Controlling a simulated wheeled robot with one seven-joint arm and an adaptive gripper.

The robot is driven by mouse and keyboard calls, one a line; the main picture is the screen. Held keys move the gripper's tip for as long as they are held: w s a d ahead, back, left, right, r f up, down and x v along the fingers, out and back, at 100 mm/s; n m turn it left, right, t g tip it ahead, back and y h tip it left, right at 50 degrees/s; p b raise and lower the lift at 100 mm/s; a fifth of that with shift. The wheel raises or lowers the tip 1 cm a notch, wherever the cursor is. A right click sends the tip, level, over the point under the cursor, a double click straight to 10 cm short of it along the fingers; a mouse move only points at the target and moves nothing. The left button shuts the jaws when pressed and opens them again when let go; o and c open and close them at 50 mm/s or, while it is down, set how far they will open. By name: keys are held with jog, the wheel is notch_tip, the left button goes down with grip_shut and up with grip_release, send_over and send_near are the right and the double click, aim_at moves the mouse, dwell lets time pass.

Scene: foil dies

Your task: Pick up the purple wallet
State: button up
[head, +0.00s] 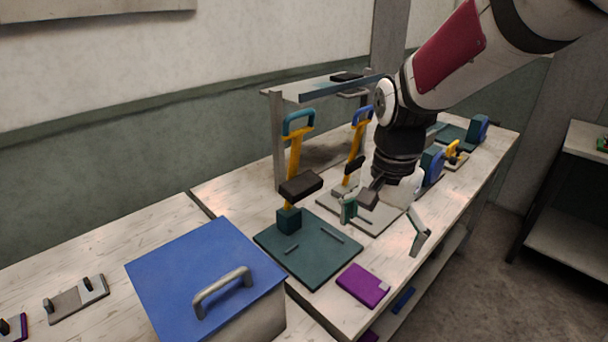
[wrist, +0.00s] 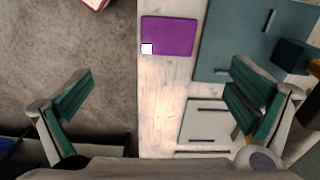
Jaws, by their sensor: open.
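The purple wallet (head: 363,286) lies flat on the wooden bench near its front edge, to the right of a dark green press base. It has a small pale patch at one corner. In the wrist view the wallet (wrist: 169,36) shows at the top, between the lines of the two fingers and ahead of them. My gripper (head: 384,222) is open and empty above the bench, farther along it than the wallet. In the wrist view my gripper (wrist: 158,98) has its green-padded fingers spread wide, with bare bench and floor between them.
The green press (head: 303,251) with a yellow lever stands close beside the wallet. A paler press (head: 362,217) stands behind it, partly under my gripper. A blue-lidded box (head: 205,277) is at front left. A lower shelf (head: 410,284) holds purple and blue items.

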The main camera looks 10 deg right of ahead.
jog(key=w+f, duration=0.1)
jog(key=w, duration=0.1)
send_over(363, 283)
jog(key=shift+m, duration=0.3)
jog(key=f, duration=0.8)
jog(key=shift+s+d+f+b, duration=0.1)
jog(key=shift+d+f+b, duration=0.15)
jog(key=shift+f+b, duration=0.15)
jog(key=shift+a+f, duration=0.2)
jog(key=shift+f, duration=2.4)
jog(key=c, duration=1.2)
